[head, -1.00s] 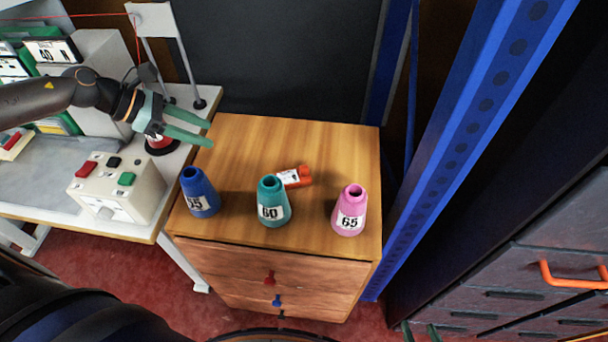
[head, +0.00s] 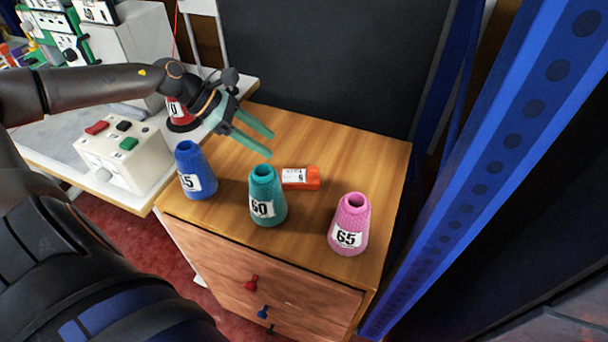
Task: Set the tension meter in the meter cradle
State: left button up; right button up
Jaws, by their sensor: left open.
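An orange-red device with a white label, which looks like the tension meter (head: 301,179), lies on the wooden cabinet top behind the teal and pink cones. My left gripper (head: 269,145) has green fingers. It is open and empty, above the cabinet top, up and to the left of the meter and apart from it. I cannot make out a meter cradle in this view. My right gripper is not in view.
A blue cone (head: 196,170), a teal cone marked 60 (head: 267,196) and a pink cone marked 65 (head: 349,225) stand on the wooden cabinet (head: 365,160). A control box (head: 124,156) sits on the left bench. A blue post (head: 500,150) rises at the right.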

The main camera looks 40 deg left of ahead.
aim_at(309, 168)
pick_arm(q)
jog(key=x, duration=0.7)
jog(key=shift+r, duration=0.15)
jog(key=x, duration=0.3)
jog(key=p+x, duration=0.1)
jog(key=shift+w+d+r, duration=0.2)
jog(key=shift+d, duration=0.3)
jog(key=shift+w+d+f, duration=0.2)
jog(key=shift+d+f, duration=0.05)
jog(key=shift+f, duration=0.15)
grip_shut()
